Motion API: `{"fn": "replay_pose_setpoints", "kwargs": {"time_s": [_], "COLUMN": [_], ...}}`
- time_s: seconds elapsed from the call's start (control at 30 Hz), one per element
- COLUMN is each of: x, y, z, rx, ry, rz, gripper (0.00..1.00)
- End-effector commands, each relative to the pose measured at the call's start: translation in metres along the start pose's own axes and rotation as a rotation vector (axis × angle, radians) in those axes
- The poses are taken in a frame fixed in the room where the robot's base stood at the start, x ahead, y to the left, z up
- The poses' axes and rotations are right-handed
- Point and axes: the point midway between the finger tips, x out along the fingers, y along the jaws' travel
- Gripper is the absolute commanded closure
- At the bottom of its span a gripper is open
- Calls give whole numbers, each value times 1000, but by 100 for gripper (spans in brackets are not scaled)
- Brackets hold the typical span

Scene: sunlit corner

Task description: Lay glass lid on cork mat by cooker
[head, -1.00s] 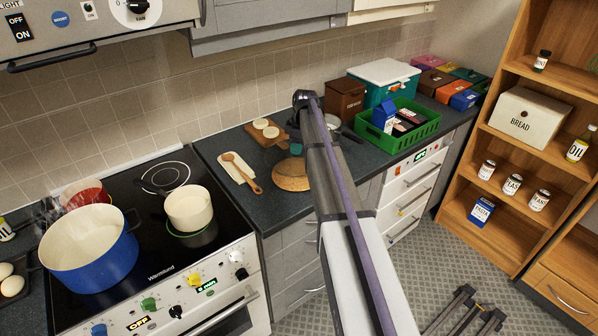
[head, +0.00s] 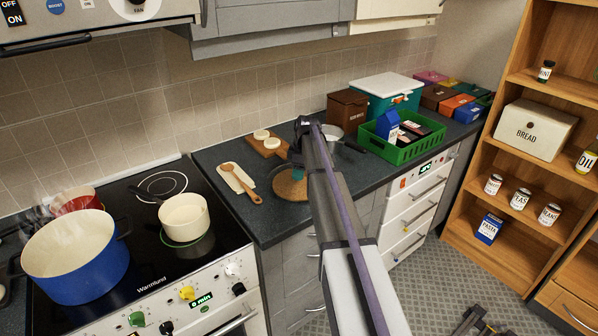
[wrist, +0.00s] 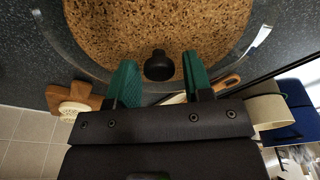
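The round cork mat (head: 297,194) lies on the dark worktop to the right of the cooker; it fills the top of the wrist view (wrist: 200,25). The clear glass lid (wrist: 258,42) is over the mat, its rim reaching past the cork edge. The lid's black knob (wrist: 158,66) stands between my green fingertips, with a gap on either side. My gripper (wrist: 159,75) is open around the knob. In the head view my gripper (head: 297,172) is low over the mat, and my arm hides part of mat and lid.
A wooden spoon (head: 240,182) on a pale board and a cutting board with round slices (head: 265,143) lie to the left. A saucepan (head: 333,133) and a green crate (head: 402,150) are to the right. The cooker holds a steaming blue pot (head: 78,262) and a cream pan (head: 184,217).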

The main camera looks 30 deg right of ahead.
Motion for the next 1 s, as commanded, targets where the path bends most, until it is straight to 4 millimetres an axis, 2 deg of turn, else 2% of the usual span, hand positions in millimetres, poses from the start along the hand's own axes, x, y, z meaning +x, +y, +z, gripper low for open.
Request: {"fn": "replay_pose_setpoints", "kwargs": {"time_s": [0.1, 0.3, 0.43, 0.57, 0.8, 0.9, 1.0], "x": [0, -1, -11, -37, -103, -120, -126], "y": [0, 0, 0, 0, 0, 0, 0], "z": [0, 0, -1, -2, -2, -2, -1], "rx": [0, 0, 0, 1, 1, 1, 0], "ry": [0, 0, 0, 0, 0, 0, 0], "rz": [0, 0, 0, 0, 0, 0, 0], "gripper": [44, 44, 44, 44, 44, 44, 44]}}
